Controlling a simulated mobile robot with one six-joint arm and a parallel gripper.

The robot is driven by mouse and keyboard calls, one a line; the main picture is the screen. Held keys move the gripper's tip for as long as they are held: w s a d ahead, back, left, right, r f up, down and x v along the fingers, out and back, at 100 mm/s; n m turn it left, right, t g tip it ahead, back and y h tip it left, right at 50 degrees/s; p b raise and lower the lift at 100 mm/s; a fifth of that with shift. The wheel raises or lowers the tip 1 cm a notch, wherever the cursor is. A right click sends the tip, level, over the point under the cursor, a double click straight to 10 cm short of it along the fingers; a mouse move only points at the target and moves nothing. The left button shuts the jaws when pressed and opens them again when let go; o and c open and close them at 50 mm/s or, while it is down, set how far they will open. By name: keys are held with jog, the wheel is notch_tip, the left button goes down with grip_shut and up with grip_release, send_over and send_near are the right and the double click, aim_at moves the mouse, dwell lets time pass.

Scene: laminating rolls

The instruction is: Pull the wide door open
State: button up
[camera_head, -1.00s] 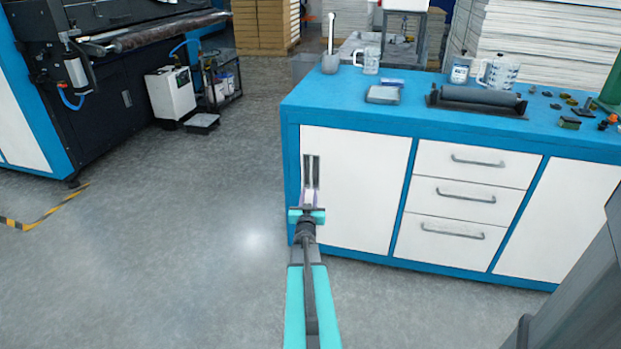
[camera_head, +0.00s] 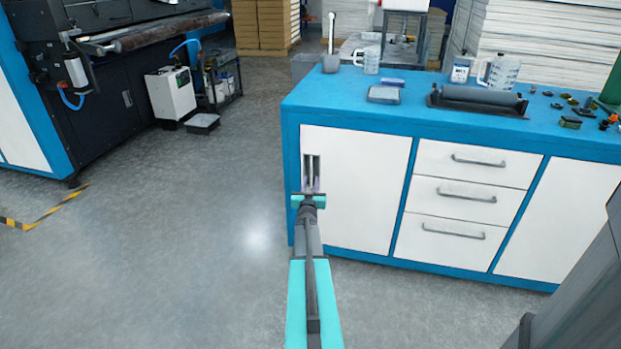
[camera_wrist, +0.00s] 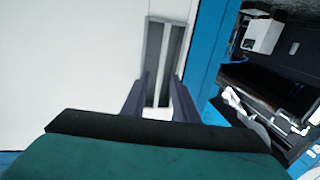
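The wide white door (camera_head: 362,190) is the left front panel of the blue cabinet and looks shut. Its handle (camera_head: 311,170) is an upright, grey recessed pull near the door's left edge. My gripper (camera_head: 310,187) is at the lower part of this handle in the head view. In the wrist view, the two dark fingers of my gripper (camera_wrist: 161,80) are apart and point at the handle (camera_wrist: 163,60), with its lower part between them in the picture. The fingers look open and hold nothing. I cannot tell whether they touch the handle.
Three drawers (camera_head: 462,203) and another white panel (camera_head: 560,222) are right of the door. A roller (camera_head: 478,98), jugs and small parts stand on the blue top (camera_head: 330,100). Grey floor (camera_head: 200,250) left of the cabinet is clear. A dark machine (camera_head: 100,90) stands farther left.

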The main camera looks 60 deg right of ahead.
jog(key=shift+x, duration=2.35)
jog(key=shift+c, duration=0.6)
grip_shut()
jog(key=shift+s+d, duration=0.1)
jog(key=shift+s, duration=0.05)
jog(key=shift+a, duration=0.2)
